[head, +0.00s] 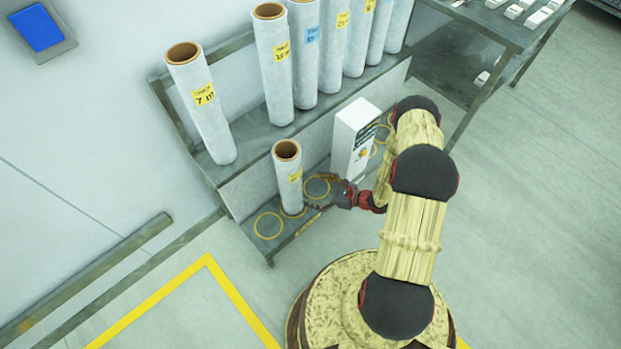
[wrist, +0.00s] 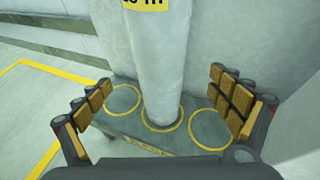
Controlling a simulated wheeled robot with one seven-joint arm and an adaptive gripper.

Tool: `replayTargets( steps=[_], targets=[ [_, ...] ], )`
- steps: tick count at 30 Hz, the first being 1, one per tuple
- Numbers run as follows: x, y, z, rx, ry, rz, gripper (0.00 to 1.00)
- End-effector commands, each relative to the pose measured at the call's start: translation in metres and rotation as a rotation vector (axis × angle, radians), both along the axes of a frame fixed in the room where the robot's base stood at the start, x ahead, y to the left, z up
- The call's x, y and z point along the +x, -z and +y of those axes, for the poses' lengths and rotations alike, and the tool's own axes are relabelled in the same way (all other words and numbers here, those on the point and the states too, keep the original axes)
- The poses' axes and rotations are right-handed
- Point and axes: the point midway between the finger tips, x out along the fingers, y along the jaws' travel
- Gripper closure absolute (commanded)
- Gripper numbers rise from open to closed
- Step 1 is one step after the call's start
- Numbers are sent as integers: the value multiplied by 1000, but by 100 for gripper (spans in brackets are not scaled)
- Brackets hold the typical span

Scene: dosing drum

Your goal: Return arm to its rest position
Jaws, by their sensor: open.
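My gripper (head: 328,195) is at the lower shelf of the rack, its fingers pointing left toward a short white roll (head: 289,183) with a brown core and a yellow label. In the wrist view my gripper (wrist: 168,112) is open, with one padded finger on each side of the roll (wrist: 160,60). Both fingers look apart from the roll. The roll stands upright on the middle yellow ring of those in the wrist view. My arm reaches over from the base at the lower right.
A white box (head: 352,138) stands on the lower shelf (head: 262,246) close to my gripper. Several tall rolls, one labelled 7 m (head: 203,105), stand on the upper shelf behind. A dark table (head: 470,45) is at the upper right. Floor at the right is clear.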

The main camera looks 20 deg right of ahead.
Motion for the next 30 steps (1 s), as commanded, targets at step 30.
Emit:
replayTargets(
  steps=[30],
  targets=[
    [-126, -116, 73, -114, -767, 27, 7]
  ],
)
